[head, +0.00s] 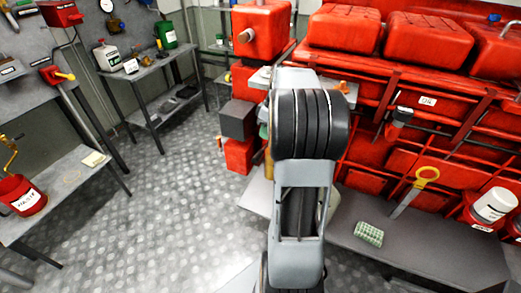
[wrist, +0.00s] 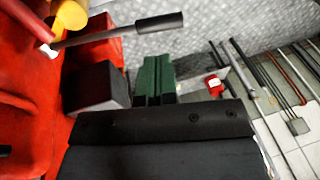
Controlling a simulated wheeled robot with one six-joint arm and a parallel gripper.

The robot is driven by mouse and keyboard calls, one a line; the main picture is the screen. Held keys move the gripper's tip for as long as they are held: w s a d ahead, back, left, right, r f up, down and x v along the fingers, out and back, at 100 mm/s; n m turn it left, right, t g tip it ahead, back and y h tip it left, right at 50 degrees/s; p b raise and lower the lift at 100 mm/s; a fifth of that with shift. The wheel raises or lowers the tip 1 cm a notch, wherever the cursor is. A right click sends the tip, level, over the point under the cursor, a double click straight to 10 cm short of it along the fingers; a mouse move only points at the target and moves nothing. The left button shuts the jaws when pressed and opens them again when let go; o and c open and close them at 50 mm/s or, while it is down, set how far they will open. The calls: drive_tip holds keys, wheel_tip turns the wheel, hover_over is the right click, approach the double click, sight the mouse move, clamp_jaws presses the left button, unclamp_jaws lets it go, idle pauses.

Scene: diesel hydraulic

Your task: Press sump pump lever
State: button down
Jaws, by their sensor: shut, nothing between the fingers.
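A lever with a metal rod and a black grip (wrist: 160,22) shows at the top left of the wrist view. Its rod runs left towards a yellow round part (wrist: 70,14) by the red machinery. No label shows, so I cannot confirm that it is the sump pump lever. My gripper (wrist: 158,118) is the dark block across the bottom of the wrist view, shut and empty. It is apart from the lever in the picture. In the head view my arm hides the gripper, and I cannot make out this lever there.
The red engine (head: 390,40) fills the right side, with a grey ledge (head: 420,250) below it. A yellow-handled dipstick (head: 425,175) and a white-lidded can (head: 494,205) are there. A workbench (head: 150,95) stands back left. The patterned floor (head: 180,190) between is clear.

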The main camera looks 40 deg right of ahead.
sight(259, 154)
drive_tip(key=shift+x, duration=3.6)
drive_tip(key=shift+f, duration=0.1)
